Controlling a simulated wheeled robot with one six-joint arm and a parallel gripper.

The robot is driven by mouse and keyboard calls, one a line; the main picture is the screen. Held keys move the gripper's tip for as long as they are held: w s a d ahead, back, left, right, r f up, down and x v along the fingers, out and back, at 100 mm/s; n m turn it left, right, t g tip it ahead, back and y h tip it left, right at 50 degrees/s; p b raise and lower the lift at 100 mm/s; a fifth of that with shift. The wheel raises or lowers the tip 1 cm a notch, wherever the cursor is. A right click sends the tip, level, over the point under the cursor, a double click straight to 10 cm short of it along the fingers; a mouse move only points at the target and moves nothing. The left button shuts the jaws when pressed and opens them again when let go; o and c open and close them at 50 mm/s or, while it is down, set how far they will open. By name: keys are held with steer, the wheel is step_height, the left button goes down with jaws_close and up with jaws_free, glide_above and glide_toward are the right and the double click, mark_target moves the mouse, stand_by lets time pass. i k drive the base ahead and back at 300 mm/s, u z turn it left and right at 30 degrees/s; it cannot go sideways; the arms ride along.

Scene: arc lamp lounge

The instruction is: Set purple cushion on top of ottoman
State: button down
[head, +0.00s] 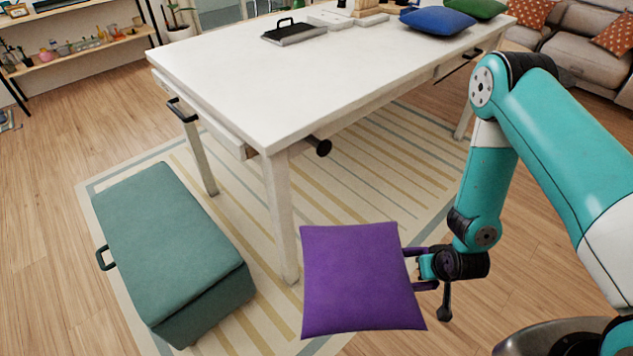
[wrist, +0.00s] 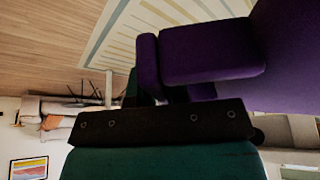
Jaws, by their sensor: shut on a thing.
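The purple cushion (head: 360,278) is held in the air in front of the white table's near leg, its broad face toward the head camera. My gripper (head: 416,267) is shut on its right edge. In the wrist view the cushion (wrist: 290,45) fills the upper right, beside the gripper fingers (wrist: 180,60). The ottoman (head: 165,240) is a teal-green box with a dark side handle, on the striped rug at the left. Its top is bare. The cushion is to the right of the ottoman and apart from it in the head view.
A white table (head: 290,85) stands behind, with a blue cushion (head: 437,21), a green cushion (head: 474,8) and a dark tray (head: 294,32) on it. Its near leg (head: 281,215) stands between ottoman and cushion in the picture. A sofa (head: 580,40) is at back right.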

mark_target(158, 226)
steer(key=u, duration=2.6)
steer(key=i, duration=3.5)
steer(key=z, duration=3.05)
